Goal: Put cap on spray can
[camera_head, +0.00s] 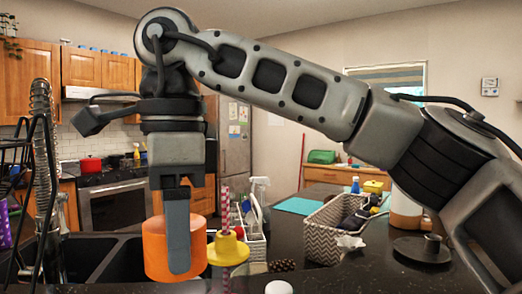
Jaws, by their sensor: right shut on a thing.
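My right gripper (179,262) reaches down from above, with one grey finger in front of an orange cylinder (153,254) that looks like the cap. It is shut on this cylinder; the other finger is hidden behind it. The cylinder is upright over the dark sink area, and I cannot tell how far it is from the surface. A small white rounded top (278,287) shows at the bottom edge, to the right of the cylinder. It may be the top of the spray can, but the rest is cut off. My left gripper is not in view.
A yellow disc-shaped piece (228,251) with a striped stick stands close to the right of the cylinder. A patterned basket (323,235) with items, a pine cone (283,265) and a dark round stand (423,249) are on the counter. A dish rack (12,180) is at left.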

